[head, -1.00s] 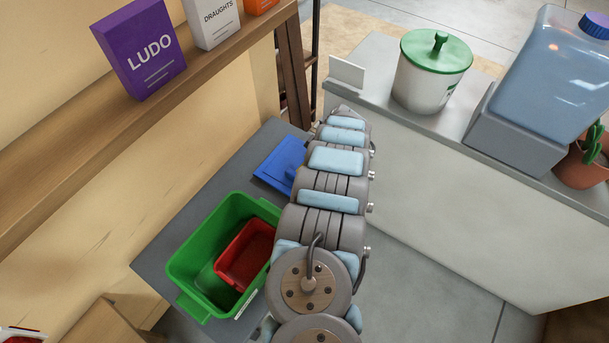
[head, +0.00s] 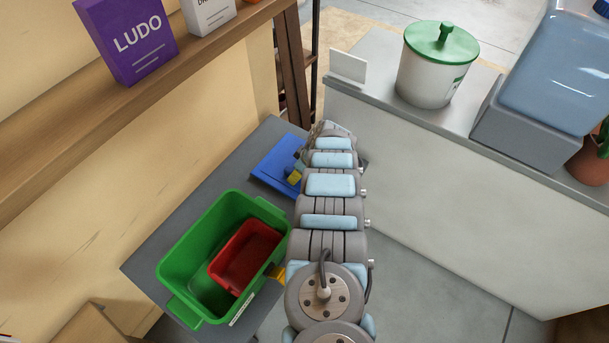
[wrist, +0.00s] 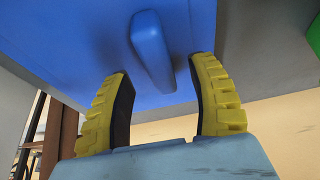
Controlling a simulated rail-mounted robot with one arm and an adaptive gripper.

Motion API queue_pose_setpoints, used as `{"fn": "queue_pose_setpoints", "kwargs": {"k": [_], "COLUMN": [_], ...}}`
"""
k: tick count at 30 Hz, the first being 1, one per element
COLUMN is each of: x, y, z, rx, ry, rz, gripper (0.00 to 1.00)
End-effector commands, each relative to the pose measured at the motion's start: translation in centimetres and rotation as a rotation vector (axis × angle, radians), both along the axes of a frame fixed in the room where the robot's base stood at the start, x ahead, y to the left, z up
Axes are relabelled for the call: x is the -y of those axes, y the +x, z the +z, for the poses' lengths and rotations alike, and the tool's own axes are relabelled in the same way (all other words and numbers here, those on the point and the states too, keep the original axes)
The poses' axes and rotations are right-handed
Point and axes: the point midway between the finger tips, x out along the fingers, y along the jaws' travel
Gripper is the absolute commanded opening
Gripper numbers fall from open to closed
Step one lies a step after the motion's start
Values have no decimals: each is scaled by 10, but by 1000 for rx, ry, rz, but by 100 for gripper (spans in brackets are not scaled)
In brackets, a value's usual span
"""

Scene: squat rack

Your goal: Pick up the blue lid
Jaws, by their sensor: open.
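The blue lid (head: 273,165) lies flat on the grey surface beyond the green bin, partly hidden by my arm. In the wrist view the lid (wrist: 75,40) fills the upper middle, with its raised blue handle (wrist: 152,48) running down its centre. My gripper (wrist: 163,75) is open, its yellow ribbed fingers to the left and right of the handle's lower end. A gap shows on both sides of the handle. In the head view a yellow finger of my gripper (head: 295,175) shows over the lid.
A green bin (head: 178,262) holding a red tub (head: 245,255) stands on the grey surface (head: 160,245) nearer than the lid. A wooden shelf with a LUDO box (head: 125,40) is at left. A pale counter with a green-lidded white pot (head: 432,75) is at right.

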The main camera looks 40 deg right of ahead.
Motion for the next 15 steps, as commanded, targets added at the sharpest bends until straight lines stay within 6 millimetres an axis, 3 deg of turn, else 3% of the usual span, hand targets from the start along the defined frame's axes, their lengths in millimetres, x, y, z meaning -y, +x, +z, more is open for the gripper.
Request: {"fn": "queue_pose_setpoints", "kwargs": {"k": [1,4,15], "x": [1,0,-1], "y": [1,4,8], "z": [-12,-21,-21], "rx": [0,-1,0], "ry": [-1,0,-1], "rz": [-1,-2,-3], "gripper": [59,59,59]}}
